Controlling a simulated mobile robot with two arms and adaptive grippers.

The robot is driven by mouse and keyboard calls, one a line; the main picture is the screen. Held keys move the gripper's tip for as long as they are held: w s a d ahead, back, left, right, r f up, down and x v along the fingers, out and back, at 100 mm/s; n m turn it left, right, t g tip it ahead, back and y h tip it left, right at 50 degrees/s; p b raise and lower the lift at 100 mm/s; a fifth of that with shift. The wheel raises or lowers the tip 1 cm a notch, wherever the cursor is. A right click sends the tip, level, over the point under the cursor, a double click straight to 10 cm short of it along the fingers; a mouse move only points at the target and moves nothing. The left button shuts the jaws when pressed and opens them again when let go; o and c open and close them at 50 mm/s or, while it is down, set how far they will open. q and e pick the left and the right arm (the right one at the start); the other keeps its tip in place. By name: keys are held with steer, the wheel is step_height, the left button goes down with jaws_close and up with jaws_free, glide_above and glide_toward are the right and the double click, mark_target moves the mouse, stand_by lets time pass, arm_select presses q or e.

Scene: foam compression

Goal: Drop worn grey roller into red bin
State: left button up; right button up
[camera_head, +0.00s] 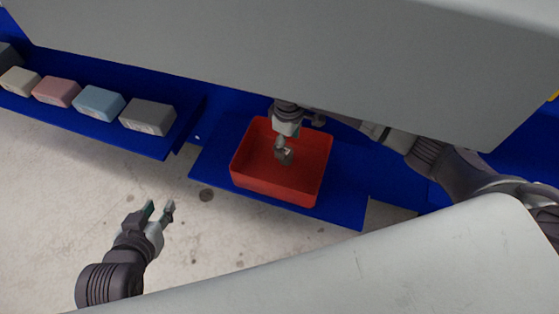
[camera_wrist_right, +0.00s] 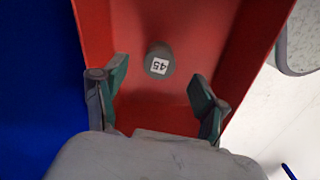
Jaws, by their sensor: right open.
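The grey roller (camera_wrist_right: 160,59), with a white label reading 45, is inside the red bin (camera_wrist_right: 182,112) in the right wrist view. It lies beyond and between my right gripper's fingertips, apart from both; whether it rests on the bin floor is hard to tell. My right gripper (camera_wrist_right: 158,82) is open with green-padded fingers. In the head view this gripper (camera_head: 284,148) points down into the red bin (camera_head: 278,191), and small grey shapes there are hard to separate. My left gripper (camera_head: 161,209) is open and empty, over the floor left of the bin.
The bin stands on a blue shelf (camera_head: 212,170). A blue ledge (camera_head: 95,126) at the left holds several foam blocks: cream, pink (camera_head: 57,91), blue (camera_head: 99,102) and grey (camera_head: 148,117). A large grey panel (camera_head: 300,60) spans the top. Open floor lies below the ledge.

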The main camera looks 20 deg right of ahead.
step_height(320, 180, up, 11)
stand_by(0.3)
steer(key=shift+s, duration=0.1)
stand_by(0.4)
